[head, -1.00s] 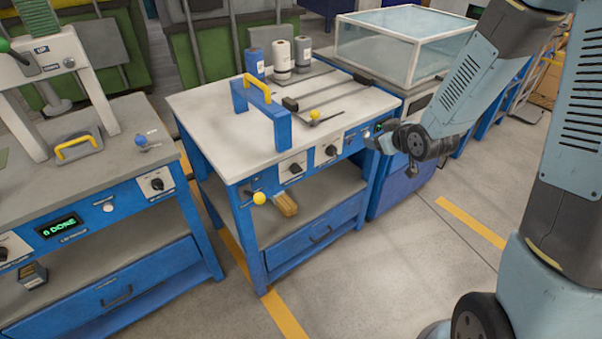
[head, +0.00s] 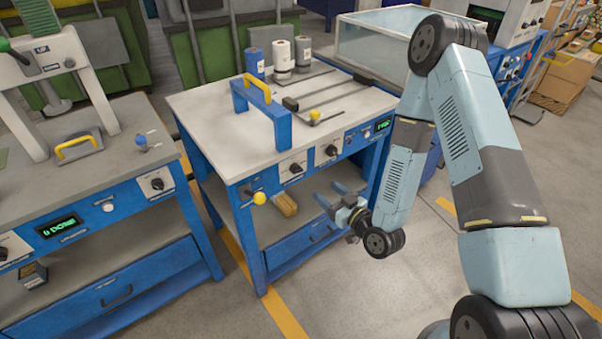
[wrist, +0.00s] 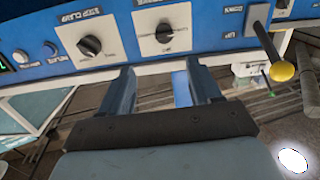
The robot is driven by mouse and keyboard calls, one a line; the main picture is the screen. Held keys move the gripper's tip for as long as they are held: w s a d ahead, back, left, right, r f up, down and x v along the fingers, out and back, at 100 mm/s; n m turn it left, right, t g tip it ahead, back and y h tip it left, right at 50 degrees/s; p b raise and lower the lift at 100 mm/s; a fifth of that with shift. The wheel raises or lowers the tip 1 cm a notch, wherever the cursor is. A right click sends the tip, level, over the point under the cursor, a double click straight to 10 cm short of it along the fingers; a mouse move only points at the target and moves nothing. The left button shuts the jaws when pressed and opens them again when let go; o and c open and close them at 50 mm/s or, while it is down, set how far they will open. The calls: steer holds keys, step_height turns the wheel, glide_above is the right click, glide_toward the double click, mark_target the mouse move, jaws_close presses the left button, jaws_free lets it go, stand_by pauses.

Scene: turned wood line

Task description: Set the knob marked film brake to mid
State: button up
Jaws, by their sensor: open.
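Two black knobs sit on white plates on the blue front panel of the middle bench. The left knob (head: 292,168) and the right knob (head: 331,151) show in the head view. In the wrist view, which is turned over, they appear as the middle knob (wrist: 165,32) and the one left of it (wrist: 90,46). The latter's label seems to end in "CLAMP"; the other's label is not readable, so I cannot confirm which is film brake. My gripper (head: 331,194) is open and empty, below and in front of the panel, touching neither knob. Its fingers (wrist: 163,82) point towards the panel.
A lever with a yellow ball (head: 259,198) sticks out left of the knobs; it also shows in the wrist view (wrist: 282,71). A blue frame with a yellow handle (head: 257,88) stands on the bench top (head: 205,100). A lower shelf holds a wooden-looking block (head: 284,204).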

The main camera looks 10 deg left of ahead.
mark_target(299, 172)
steer(key=x, duration=1.3)
steer(key=shift+s+a, duration=0.25)
steer(key=shift+s, duration=0.1)
steer(key=shift+m, duration=0.3)
steer(key=c, duration=1)
